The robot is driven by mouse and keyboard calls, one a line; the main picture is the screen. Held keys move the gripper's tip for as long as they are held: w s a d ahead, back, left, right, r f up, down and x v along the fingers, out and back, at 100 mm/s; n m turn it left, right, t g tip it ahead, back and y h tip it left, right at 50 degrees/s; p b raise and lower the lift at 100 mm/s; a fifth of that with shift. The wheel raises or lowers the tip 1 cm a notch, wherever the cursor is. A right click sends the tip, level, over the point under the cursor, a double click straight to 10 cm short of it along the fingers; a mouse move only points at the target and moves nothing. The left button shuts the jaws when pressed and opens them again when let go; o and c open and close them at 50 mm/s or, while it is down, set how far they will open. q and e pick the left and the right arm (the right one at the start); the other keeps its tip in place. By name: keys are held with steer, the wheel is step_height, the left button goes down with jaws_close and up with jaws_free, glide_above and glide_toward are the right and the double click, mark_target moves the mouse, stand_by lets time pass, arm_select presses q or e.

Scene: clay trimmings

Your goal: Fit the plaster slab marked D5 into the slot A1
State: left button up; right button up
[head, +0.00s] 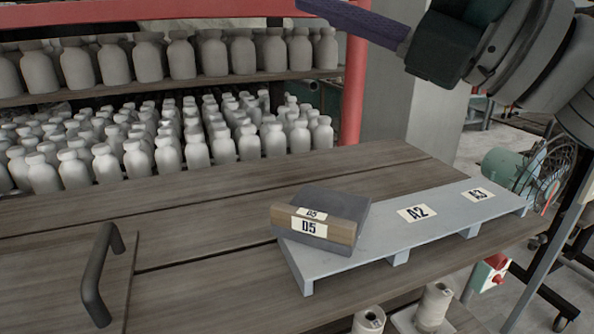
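The plaster slab marked D5 (335,210) is a dark grey block with a brown front band. It has D5 labels on its top and front. It lies on the left end of a light grey slotted board (440,220), turned at an angle to the board's edges. Labels A2 and A3 show farther right on the board; no A1 label shows, and the area under the slab is hidden. My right gripper (352,20) is at the top right, above and apart from the slab; its purple finger part is cut by the frame edge. My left gripper is out of view.
A dark handle (100,275) stands on the bench at left. Shelves of pale bottles (160,140) and a red post (353,80) are behind. Thread spools (434,305) sit below the front edge. A green fan (530,170) is at right.

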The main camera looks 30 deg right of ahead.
steer(key=d+f+m+t+h, duration=0.1)
steer(key=d+f+m+h, duration=0.1)
steer(key=d+m+h, duration=0.35)
steer(key=d+f+m+t+h, duration=0.1)
steer(key=d+f+m+h, duration=0.1)
steer(key=m+h, duration=0.7)
steer(key=s+d+f+m+g, duration=0.1)
steer(key=s+f+m+g, duration=0.2)
steer(key=f+m+g, duration=0.7)
steer(key=s+a+f+m+g+y, duration=0.2)
steer(key=s+a+f+g, duration=0.1)
steer(key=s+a+f, duration=0.2)
steer(key=s+a+f+m+g+y, duration=0.2)
steer(key=s+a+f+g, duration=0.2)
steer(key=s+f, duration=0.5)
step_height(320, 180, down, 2)
steer(key=shift+s+a+f, duration=0.1)
steer(key=shift+s+a, duration=0.2)
steer(key=shift+a, duration=0.85)
steer(key=shift+y, duration=0.25)
